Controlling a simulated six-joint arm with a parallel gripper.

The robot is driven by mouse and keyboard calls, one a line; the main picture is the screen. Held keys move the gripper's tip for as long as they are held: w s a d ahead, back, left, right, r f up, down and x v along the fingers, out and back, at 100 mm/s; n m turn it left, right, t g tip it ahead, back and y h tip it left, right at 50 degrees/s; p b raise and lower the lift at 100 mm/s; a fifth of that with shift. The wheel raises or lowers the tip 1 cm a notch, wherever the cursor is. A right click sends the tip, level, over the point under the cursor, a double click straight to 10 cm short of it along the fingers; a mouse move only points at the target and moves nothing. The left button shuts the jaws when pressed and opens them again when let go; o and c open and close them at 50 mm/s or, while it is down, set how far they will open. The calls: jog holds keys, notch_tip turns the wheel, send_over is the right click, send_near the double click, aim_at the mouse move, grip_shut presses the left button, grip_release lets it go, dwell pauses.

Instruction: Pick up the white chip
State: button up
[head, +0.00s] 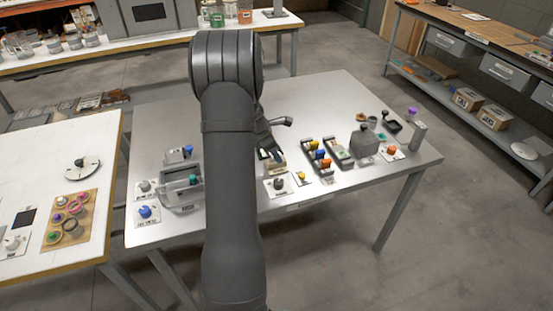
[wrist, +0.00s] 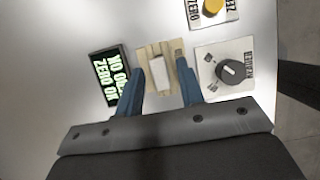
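The white chip (wrist: 158,75) is a small pale rectangle on a tan wooden holder (wrist: 145,53) in the wrist view. My gripper (wrist: 160,84) has two blue fingers, spread apart. One finger is on each side of the chip, with gaps visible between them and it, so the gripper is open and empty. I cannot tell how far the fingertips are above the holder. In the head view my arm and gripper reach over the middle of the steel table, and I cannot make out the chip there.
A dark display (wrist: 110,78) with glowing text stands left of the holder. A card with a dark knob (wrist: 230,70) is to the right, and a yellow knob (wrist: 212,7) is above it. In the head view, racks with colored knobs (head: 318,155) stand right of my arm.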

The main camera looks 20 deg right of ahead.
grip_shut()
jog(key=shift+r, duration=0.1)
jog(key=shift+r, duration=0.6)
notch_tip(320, 180, up, 3)
jog(key=shift+f, duration=0.15)
jog(key=s+d+r, duration=0.7)
jog(key=s, duration=0.2)
jog(key=w+d+f, duration=0.1)
jog(key=w+d, duration=0.3)
jog(key=w, duration=0.4)
jog(key=w+d+f, duration=0.2)
jog(key=w+d, duration=0.2)
jog(key=w, duration=0.4)
jog(key=shift+d, duration=0.25)
